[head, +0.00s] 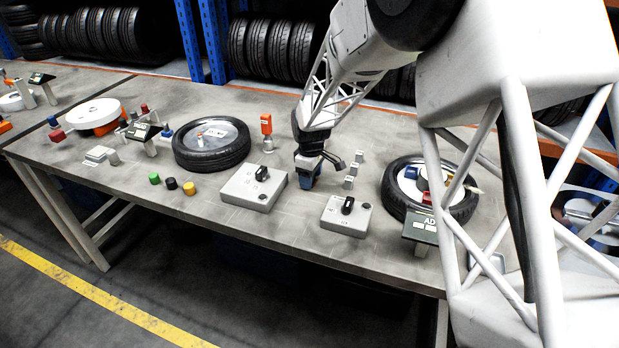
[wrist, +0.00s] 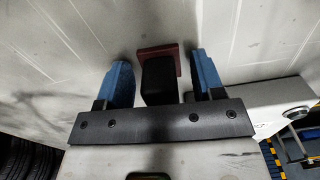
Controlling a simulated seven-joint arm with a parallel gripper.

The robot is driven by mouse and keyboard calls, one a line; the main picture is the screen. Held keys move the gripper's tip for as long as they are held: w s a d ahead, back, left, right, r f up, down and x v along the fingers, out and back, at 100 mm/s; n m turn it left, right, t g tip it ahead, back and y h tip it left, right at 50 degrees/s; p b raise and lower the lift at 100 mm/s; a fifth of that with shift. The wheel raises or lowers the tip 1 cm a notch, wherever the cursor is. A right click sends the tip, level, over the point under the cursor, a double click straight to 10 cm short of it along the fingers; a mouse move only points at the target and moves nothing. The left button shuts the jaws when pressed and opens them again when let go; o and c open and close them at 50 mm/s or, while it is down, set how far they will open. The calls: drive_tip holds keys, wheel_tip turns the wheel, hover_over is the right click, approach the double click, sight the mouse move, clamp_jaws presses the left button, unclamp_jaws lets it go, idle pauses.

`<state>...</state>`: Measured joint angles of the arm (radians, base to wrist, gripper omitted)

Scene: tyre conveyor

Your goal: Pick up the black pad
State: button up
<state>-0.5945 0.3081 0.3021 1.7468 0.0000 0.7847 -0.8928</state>
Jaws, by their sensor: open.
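A black pad (wrist: 159,80) with a dark red plate (wrist: 160,52) at its far end shows in the wrist view. It lies between the two blue fingers of my gripper (wrist: 161,68), with gaps on both sides. The gripper is open and not closed on it. In the head view my gripper (head: 308,178) is low over the middle of the table, pointing down, and it hides whatever is beneath and behind it. I cannot make out the pad there.
A grey box with a black knob (head: 253,190) stands left of the gripper, and a smaller knob box (head: 346,217) stands right in front. Small grey blocks (head: 350,180) stand just right. Tyres lie at left (head: 212,153) and right (head: 397,198). Green, black and yellow buttons (head: 190,188) sit near the front edge.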

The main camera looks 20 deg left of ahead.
drive_tip(key=shift+c, duration=0.2)
drive_tip(key=c, duration=0.8)
drive_tip(key=shift+r, duration=0.1)
drive_tip(key=shift+r, duration=4.9)
